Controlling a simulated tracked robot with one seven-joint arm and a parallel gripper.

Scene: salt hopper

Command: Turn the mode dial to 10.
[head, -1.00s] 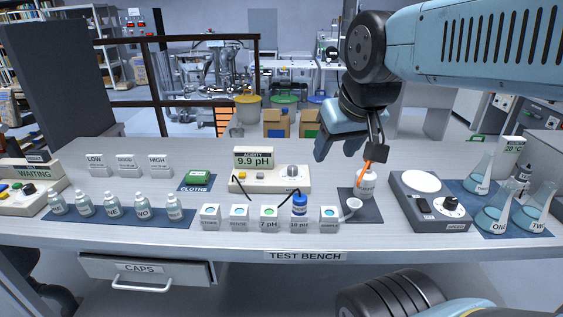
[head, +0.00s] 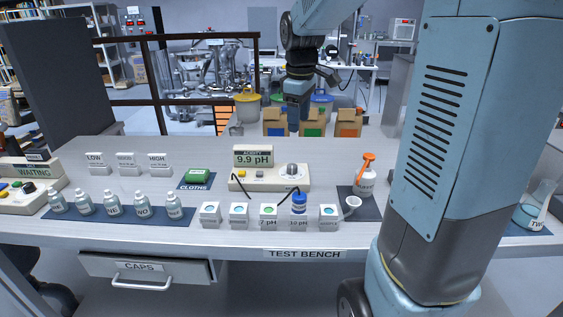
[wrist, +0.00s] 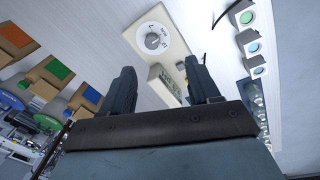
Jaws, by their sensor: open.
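The mode dial (head: 291,170) is a grey knob on the right end of the cream acidity meter (head: 262,188), whose display reads 9.9 pH. In the wrist view the dial (wrist: 152,40) sits on a white disc with small marks, just beyond my fingertips. Its pointer setting is too small to read. My gripper (head: 298,126) is above and behind the meter in the head view, pointing down. In the wrist view my gripper (wrist: 160,74) is open and empty, its two dark fingers apart, not touching the dial.
Several sample cups line the front edge. An orange-topped wash bottle (head: 366,177) stands right. Cloths (head: 198,177) lie left.

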